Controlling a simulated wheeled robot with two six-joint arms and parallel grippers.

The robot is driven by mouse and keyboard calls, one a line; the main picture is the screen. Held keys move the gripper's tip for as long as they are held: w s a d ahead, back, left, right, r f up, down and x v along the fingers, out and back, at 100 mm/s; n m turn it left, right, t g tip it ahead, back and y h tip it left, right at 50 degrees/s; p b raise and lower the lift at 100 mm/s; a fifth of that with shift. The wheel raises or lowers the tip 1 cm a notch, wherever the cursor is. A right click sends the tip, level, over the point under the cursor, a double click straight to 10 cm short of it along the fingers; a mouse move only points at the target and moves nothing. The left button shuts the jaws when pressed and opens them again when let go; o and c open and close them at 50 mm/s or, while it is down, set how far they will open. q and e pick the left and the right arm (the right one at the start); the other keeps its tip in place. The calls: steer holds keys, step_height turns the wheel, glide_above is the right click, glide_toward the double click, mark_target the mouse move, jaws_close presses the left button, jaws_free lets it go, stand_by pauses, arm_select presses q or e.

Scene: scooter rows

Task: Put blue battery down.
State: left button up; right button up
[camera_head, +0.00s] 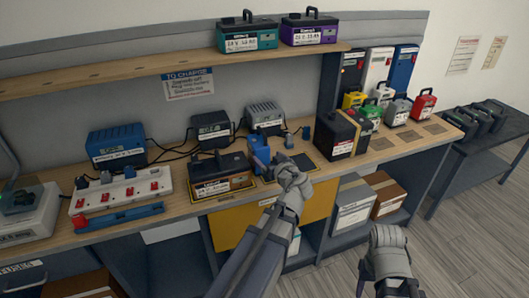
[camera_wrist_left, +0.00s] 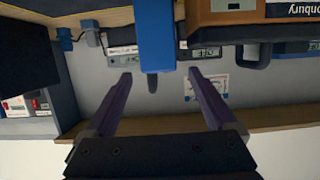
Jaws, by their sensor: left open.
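The blue battery (camera_head: 260,152) stands upright on the wooden bench, just right of a black battery with an orange-brown label (camera_head: 221,174). My left gripper (camera_head: 283,164) is at its right front side in the head view and partly covers that area. In the left wrist view, which is upside down, the blue battery (camera_wrist_left: 153,35) shows with its handle toward the jaws. The left gripper (camera_wrist_left: 160,76) is open, its fingers apart on either side of the handle line and holding nothing. My right gripper (camera_head: 388,252) hangs in front of the bench; its fingers are not clear.
A large black and yellow battery (camera_head: 341,135) stands close on the right. Chargers (camera_head: 213,129) with cables line the back. A white power strip (camera_head: 121,191) lies at left. Small coloured batteries (camera_head: 397,112) stand at right. Boxes (camera_head: 353,204) fill the shelf below.

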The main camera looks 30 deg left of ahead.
mark_target(262, 152)
arm_select(q)
steer(key=b+x, duration=0.2)
steer(key=x, duration=0.4)
steer(key=shift+w+a+f, duration=0.15)
steer(key=shift+a, duration=0.05)
steer(key=shift+b+x, duration=0.6)
steer(key=shift+x, duration=2.2)
steer(key=shift+d+r, duration=0.1)
steer(key=shift+r, duration=0.15)
steer(key=shift+c, duration=0.2)
jaws_close()
steer(key=shift+w, duration=0.1)
